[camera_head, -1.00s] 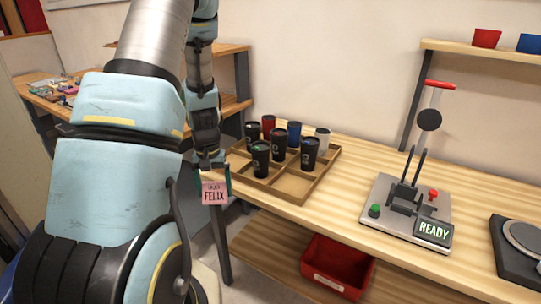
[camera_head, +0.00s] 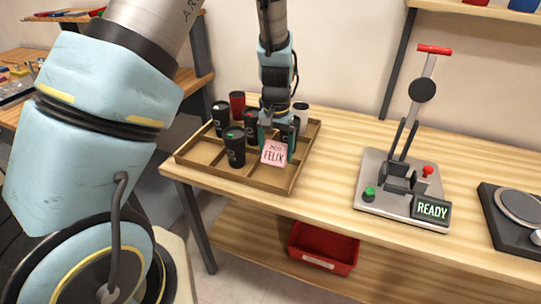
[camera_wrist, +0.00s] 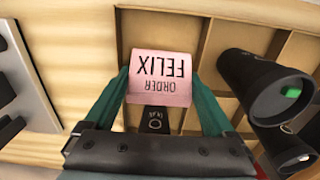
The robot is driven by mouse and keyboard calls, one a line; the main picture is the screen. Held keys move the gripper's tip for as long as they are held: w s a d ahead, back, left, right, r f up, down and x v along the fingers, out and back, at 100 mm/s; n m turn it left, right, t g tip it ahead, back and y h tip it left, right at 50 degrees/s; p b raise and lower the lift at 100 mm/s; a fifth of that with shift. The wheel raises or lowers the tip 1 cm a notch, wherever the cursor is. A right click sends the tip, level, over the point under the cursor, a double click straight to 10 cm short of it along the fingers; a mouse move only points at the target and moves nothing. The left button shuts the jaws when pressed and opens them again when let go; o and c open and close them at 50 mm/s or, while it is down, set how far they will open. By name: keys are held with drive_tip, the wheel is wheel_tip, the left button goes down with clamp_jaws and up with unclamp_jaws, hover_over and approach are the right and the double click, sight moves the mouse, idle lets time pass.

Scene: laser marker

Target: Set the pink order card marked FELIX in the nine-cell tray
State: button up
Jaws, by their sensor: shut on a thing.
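The pink order card (camera_head: 273,153) marked FELIX is held between the fingers of my gripper (camera_head: 276,138), which is shut on it. In the wrist view the card (camera_wrist: 161,77) shows upside down between the green fingers (camera_wrist: 160,105). The wooden nine-cell tray (camera_head: 270,186) stands on the table's left end. The card is over the tray's right front part; in the wrist view an open cell shows around it. I cannot tell whether the card touches the tray floor. A black cup (camera_head: 234,148) stands left of the card. My gripper hides part of the tray and some cups.
More black cups, a red cup (camera_head: 237,104) and a white cup (camera_head: 301,114) stand in the tray. A press (camera_head: 402,185) with a READY display (camera_head: 432,210) stands to the right. A red bin (camera_head: 323,249) sits on the lower shelf.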

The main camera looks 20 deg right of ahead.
sight(275, 173)
drive_tip(key=shift+f+p, duration=0.55)
drive_tip(key=shift+f, duration=2.05)
drive_tip(key=shift+f, duration=0.2)
drive_tip(key=o, duration=1)
drive_tip(key=shift+o, duration=0.2)
drive_tip(key=shift+r, duration=0.1)
